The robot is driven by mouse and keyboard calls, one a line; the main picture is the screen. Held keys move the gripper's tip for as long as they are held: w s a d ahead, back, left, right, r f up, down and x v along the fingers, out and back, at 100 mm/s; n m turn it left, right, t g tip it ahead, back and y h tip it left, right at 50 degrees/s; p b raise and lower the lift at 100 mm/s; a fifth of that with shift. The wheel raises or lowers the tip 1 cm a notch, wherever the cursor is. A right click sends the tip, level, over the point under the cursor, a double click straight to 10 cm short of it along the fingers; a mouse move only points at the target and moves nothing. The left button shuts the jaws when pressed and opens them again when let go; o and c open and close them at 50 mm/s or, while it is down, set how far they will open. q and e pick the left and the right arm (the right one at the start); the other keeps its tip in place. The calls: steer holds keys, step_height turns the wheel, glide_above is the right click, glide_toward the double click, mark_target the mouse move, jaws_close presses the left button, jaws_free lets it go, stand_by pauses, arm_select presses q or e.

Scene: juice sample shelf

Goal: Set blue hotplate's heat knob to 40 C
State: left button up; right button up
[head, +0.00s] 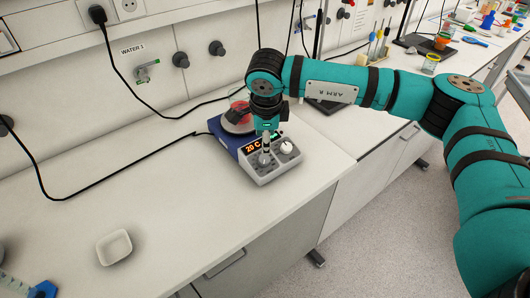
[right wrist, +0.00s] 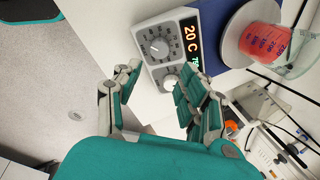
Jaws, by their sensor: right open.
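The blue hotplate (head: 222,137) stands on the bench with its grey control box (head: 262,175) facing the front. Its orange display (head: 253,147) reads 20 C. A grey heat knob (head: 264,160) sits by that display; its dial also shows in the right wrist view (right wrist: 158,48). A white second knob (head: 287,148) sits to its right, partly between the fingers in the right wrist view (right wrist: 169,82). My right gripper (right wrist: 157,78) is open and empty, pointing down over the control box; contact with the heat knob cannot be told. My left gripper is out of view.
A glass beaker with red liquid (head: 239,117) stands on the hotplate, close behind my right gripper. A white dish (head: 114,247) sits at the front left. Wall taps and a black cable lie behind. The bench left of the hotplate is mostly clear.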

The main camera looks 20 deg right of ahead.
mark_target(265, 159)
steer(key=p+x, duration=0.2)
steer(key=x, duration=0.7)
steer(key=shift+w+f, duration=0.1)
steer(key=shift+f, duration=0.25)
steer(key=shift+c, duration=0.3)
jaws_close()
steer(key=m+b, duration=0.2)
steer(key=b, duration=0.1)
steer(key=shift+f, duration=0.2)
steer(key=shift+r+m+g+b, duration=0.1)
steer(key=shift+m+g+b, duration=0.2)
steer(key=shift+m+b, duration=0.8)
steer(key=shift+r+m+y+b, duration=0.2)
steer(key=shift+m+y+b, duration=0.1)
steer(key=shift+m+b, duration=0.45)
steer(key=shift+w, duration=0.1)
jaws_free()
steer(key=shift+o, duration=0.3)
